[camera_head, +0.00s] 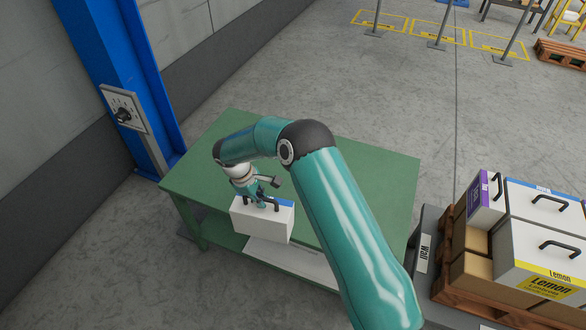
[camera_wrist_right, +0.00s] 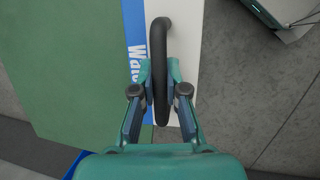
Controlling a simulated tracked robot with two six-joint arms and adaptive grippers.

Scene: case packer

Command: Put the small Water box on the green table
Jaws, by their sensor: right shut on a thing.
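The small Water box (camera_head: 262,222) is white with a blue strip and a black handle on top. My right gripper (camera_head: 262,199) is shut on its handle (camera_wrist_right: 160,70). In the head view the box is at the front edge of the green table (camera_head: 340,160); I cannot tell whether it touches the top. In the right wrist view the blue strip (camera_wrist_right: 136,40) reads "Wat", and green tabletop (camera_wrist_right: 70,70) lies to its left, with floor to its right. My left gripper is not in view.
The tabletop is otherwise bare. A pallet (camera_head: 470,281) with cartons and handled boxes, including a yellow-labelled Lemon box (camera_head: 548,262), stands at the right. The table has a lower shelf (camera_head: 225,240).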

